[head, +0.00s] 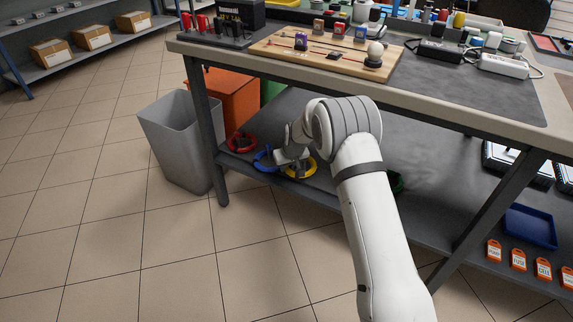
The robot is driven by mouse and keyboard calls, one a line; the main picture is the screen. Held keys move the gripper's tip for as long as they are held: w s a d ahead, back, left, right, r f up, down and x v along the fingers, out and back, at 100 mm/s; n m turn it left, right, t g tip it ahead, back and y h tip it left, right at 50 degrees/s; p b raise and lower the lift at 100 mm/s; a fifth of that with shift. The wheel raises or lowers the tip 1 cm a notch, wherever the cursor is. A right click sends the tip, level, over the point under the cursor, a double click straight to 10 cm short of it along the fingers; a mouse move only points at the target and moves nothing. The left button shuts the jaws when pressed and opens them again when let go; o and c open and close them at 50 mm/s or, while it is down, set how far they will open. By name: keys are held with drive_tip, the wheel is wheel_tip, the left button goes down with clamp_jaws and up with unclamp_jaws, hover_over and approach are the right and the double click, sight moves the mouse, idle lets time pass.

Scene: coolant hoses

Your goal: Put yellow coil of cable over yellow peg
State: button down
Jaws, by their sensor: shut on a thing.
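The yellow coil of cable (303,173) is on or just above the lower shelf of the workbench, in the middle of the head view. My gripper (286,160) is at its left rim, shut on it; the fingertips are small and partly hidden by my wrist. The blue coil (264,162) is close to the left of my gripper. I cannot make out a yellow peg; something dark shows inside the yellow coil.
A red coil (241,143) and a green coil (395,182), partly behind my arm, are on the lower shelf (430,213). The bench top (455,92) is above my gripper. A grey bin (180,140) stands left of the bench leg (205,130). The floor in front is clear.

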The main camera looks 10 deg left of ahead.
drive_tip(key=c, duration=1.2)
unclamp_jaws()
drive_tip(key=shift+r, duration=0.1)
drive_tip(key=p+v, duration=0.3)
drive_tip(key=v, duration=0.4)
drive_tip(key=shift+s+d+r, duration=0.1)
drive_tip(key=shift+r, duration=0.15)
